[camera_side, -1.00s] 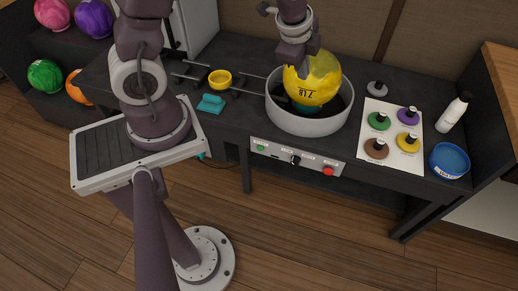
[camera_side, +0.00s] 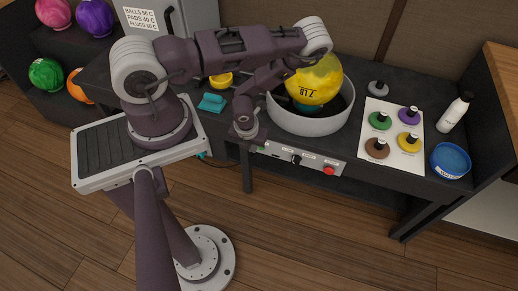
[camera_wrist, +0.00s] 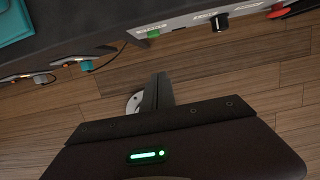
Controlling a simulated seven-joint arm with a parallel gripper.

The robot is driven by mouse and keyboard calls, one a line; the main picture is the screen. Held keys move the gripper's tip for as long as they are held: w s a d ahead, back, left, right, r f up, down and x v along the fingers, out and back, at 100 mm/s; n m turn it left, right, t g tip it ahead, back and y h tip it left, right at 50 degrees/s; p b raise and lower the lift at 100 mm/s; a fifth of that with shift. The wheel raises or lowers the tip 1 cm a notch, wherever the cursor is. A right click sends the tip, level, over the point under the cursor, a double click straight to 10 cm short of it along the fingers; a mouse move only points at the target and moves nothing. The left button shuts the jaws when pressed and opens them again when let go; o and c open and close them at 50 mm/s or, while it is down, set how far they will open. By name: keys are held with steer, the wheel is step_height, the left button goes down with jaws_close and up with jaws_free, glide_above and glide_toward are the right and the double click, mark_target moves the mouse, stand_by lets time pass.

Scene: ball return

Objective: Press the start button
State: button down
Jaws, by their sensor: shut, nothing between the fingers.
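The control panel (camera_side: 315,164) is on the front of the dark bench, below the large grey bowl. It carries a black knob (camera_side: 296,160) and a red button (camera_side: 328,171). At its left end is a green button (camera_wrist: 153,33), clear in the wrist view; its label is too small to read. The knob also shows in the wrist view (camera_wrist: 219,22), and the red button at the upper right (camera_wrist: 277,12). My gripper (camera_side: 243,136) is at the panel's left end in the side view and largely covers the green button there. Its shut, empty fingers (camera_wrist: 160,80) appear below the button, apart from it in the picture.
A yellow ball (camera_side: 315,80) sits in the grey bowl (camera_side: 310,123). A teal cloth-like item (camera_side: 211,102) lies on the bench left of my gripper. Teal-ended cable parts (camera_wrist: 87,65) hang at the bench front. Open floor lies in front.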

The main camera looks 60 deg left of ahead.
mark_target(259, 149)
steer(key=shift+w+a+f, duration=0.75)
steer(key=shift+f, duration=0.85)
steer(key=shift+w+a+f, duration=0.75)
steer(key=shift+w+f, duration=0.05)
steer(key=shift+f, duration=0.8)
steer(key=shift+w+a+f, duration=0.75)
steer(key=shift+f, duration=0.85)
